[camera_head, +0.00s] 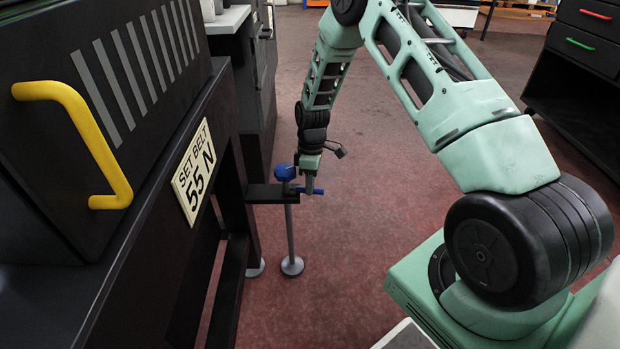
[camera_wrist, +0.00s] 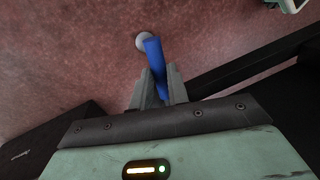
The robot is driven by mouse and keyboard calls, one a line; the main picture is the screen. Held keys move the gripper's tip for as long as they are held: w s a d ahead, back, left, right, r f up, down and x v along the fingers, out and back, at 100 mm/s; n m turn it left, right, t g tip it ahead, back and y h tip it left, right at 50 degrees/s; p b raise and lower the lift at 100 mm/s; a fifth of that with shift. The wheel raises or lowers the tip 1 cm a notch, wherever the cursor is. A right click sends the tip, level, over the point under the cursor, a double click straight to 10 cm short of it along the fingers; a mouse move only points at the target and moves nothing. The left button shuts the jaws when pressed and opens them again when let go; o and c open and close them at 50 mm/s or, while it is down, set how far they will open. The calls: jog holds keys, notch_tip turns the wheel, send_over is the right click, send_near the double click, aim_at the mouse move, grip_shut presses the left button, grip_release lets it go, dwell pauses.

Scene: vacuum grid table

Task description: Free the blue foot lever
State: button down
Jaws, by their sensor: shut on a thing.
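My gripper (camera_head: 309,186) reaches down to the lever from above. In the wrist view the blue lever (camera_wrist: 153,50) passes between the two fingers of my gripper (camera_wrist: 158,78), which are shut on it. The post ends in a round grey foot pad (camera_head: 291,265) at the floor, and a pale round pad (camera_wrist: 143,40) shows behind the lever in the wrist view. The lever's inner end is hidden.
A black bracket (camera_head: 266,194) joins the post to the dark table frame. A sign (camera_head: 195,172) reads "SET BELT 55 N", near a yellow handle (camera_head: 100,150). Dark drawers (camera_head: 585,50) stand at the far right. The reddish floor (camera_head: 350,270) right of the post is clear.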

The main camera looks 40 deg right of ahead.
jog(key=shift+s+a+m+t+y+p, duration=0.1)
jog(key=shift+s+a+m+t+p, duration=0.3)
jog(key=shift+a+m+p, duration=1.2)
jog(key=shift+s+a+m+t+y+p, duration=0.1)
jog(key=shift+s+a+m+t+p, duration=0.45)
jog(key=shift+m, duration=1.9)
jog(key=shift+s+a+m+t+y+p, duration=0.1)
jog(key=shift+s+a+m+t+p, duration=0.1)
jog(key=shift+a+m+p, duration=1.5)
jog(key=shift+d+m, duration=0.45)
jog(key=shift+d, duration=0.05)
jog(key=c, duration=1.3)
grip_release()
jog(key=shift+c, duration=0.2)
jog(key=shift+r, duration=0.15)
jog(key=w+p+v, duration=0.1)
jog(key=p+v, duration=0.2)
jog(key=v, duration=1.4)
jog(key=shift+s, duration=0.45)
